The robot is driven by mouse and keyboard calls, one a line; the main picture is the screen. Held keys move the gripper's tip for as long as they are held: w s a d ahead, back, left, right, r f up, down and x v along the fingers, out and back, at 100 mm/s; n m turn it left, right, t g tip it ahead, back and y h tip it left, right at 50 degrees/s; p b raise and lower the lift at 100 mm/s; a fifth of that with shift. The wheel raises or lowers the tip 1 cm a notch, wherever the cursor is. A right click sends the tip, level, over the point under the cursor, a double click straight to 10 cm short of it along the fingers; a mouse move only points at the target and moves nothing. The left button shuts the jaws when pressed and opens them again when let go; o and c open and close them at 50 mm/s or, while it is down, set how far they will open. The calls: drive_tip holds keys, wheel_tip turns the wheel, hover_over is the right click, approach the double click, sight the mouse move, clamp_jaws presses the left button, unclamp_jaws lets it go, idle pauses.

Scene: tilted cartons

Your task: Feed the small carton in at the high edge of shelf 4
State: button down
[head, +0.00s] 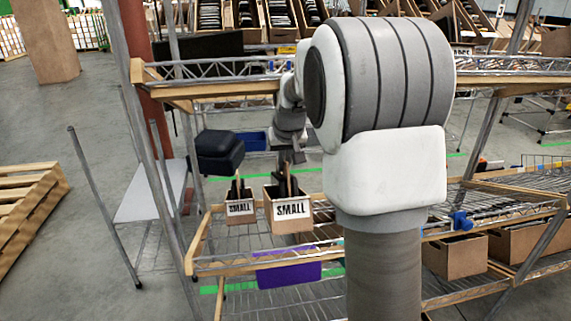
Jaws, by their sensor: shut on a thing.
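A small open carton (291,217) with a white "SMALL" label on its front is held by my gripper (287,180), which comes down onto it from above and is shut on it. My arm partly hides the gripper, and the exact grip on the carton wall is hard to see. A second carton (240,211), also marked "SMALL", stands just to the left on a wire shelf (250,243) with a wooden rim. I cannot tell whether the held carton touches this shelf. No shelf number is readable, so I cannot tell which is shelf 4.
An upper wire shelf (205,72) with a wooden rim runs across above the cartons. A purple panel (287,275) hangs below the lower rim. A metal post (150,150) stands at the left. More cartons (455,256) sit low at the right. My arm blocks the centre.

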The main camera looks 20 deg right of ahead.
sight(281, 175)
drive_tip(key=shift+w+d+f+p, duration=0.2)
drive_tip(key=shift+w+f, duration=0.35)
drive_tip(key=shift+w, duration=0.55)
drive_tip(key=shift+w+d+f+p, duration=0.1)
drive_tip(key=shift+w+d+f, duration=0.15)
drive_tip(key=shift+w+f, duration=0.6)
drive_tip(key=shift+w+d+f+p, duration=0.1)
drive_tip(key=shift+w+d+f, duration=0.15)
drive_tip(key=shift+w, duration=1.1)
drive_tip(key=shift+s+f+b, duration=0.1)
drive_tip(key=shift+f+b, duration=0.25)
drive_tip(key=shift+b, duration=0.05)
drive_tip(key=shift+s+a+f+b, duration=0.1)
drive_tip(key=shift+s+f+b, duration=0.3)
drive_tip(key=shift+f+b, duration=0.3)
drive_tip(key=shift+s+a+f+b, duration=0.1)
drive_tip(key=shift+s+f+b, duration=0.3)
drive_tip(key=shift+f+b, duration=0.3)
drive_tip(key=shift+s+f, duration=0.15)
drive_tip(key=shift+f, duration=0.1)
